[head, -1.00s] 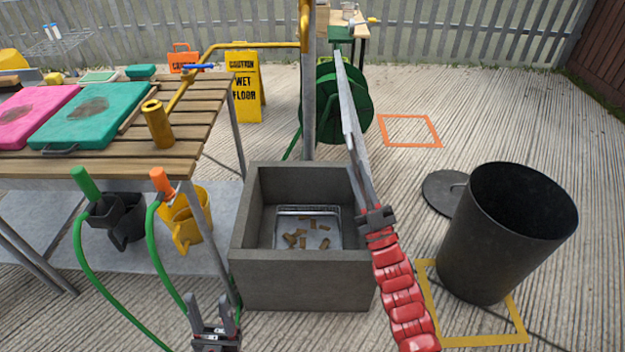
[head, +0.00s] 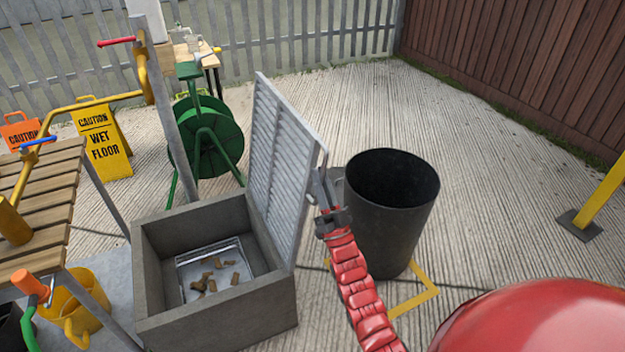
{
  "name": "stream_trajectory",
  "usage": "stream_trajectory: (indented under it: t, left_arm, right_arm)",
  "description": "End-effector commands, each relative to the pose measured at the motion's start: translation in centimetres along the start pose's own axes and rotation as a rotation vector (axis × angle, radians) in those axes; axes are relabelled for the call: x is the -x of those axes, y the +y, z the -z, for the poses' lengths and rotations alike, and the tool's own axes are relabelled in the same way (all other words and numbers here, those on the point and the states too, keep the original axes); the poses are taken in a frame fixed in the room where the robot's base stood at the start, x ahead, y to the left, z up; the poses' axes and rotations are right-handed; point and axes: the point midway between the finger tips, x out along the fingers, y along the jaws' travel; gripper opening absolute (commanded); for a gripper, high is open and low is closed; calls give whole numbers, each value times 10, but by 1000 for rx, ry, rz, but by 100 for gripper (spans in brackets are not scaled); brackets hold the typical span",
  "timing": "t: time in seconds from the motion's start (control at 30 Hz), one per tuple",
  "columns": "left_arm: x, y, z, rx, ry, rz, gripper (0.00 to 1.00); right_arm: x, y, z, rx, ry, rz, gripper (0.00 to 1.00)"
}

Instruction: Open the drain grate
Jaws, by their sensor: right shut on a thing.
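The drain grate (head: 281,160) is a grey slatted panel standing raised, tilted a little past upright, along the right side of the square concrete drain box (head: 215,328). The box is open on top. Inside it lies a shallow metal tray (head: 188,286) with several brown pieces (head: 209,284). My right gripper (head: 322,190), on its red arm, is shut on the grate's right edge, partway up. My left gripper is out of view.
A black bin (head: 391,200) stands just right of my right gripper, close to the grate. A wooden table (head: 40,205) is at the left with a yellow bucket (head: 82,312) beneath. A green hose reel (head: 205,145) and yellow wet-floor sign (head: 103,143) stand behind.

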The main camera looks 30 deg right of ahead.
Motion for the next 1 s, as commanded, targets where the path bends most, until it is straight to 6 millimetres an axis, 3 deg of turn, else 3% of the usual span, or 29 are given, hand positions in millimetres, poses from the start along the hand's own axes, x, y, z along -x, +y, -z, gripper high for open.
stream_trajectory:
  t: [0.3, 0.33, 0.47, 0.83, 1.0]
  left_arm:
    - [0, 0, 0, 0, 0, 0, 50]
    - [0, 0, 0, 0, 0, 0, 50]
    - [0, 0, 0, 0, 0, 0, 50]
    - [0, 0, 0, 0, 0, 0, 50]
    - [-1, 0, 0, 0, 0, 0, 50]
  right_arm:
    - [1, 0, -1, 0, -4, -1, 0]
    - [1, 0, -1, 0, -4, -1, 20]
    - [1, 0, -1, 0, -4, -1, 44]
    - [2, 0, -1, 0, -3, 0, 44]
    - [23, 0, -2, 0, -9, -3, 44]
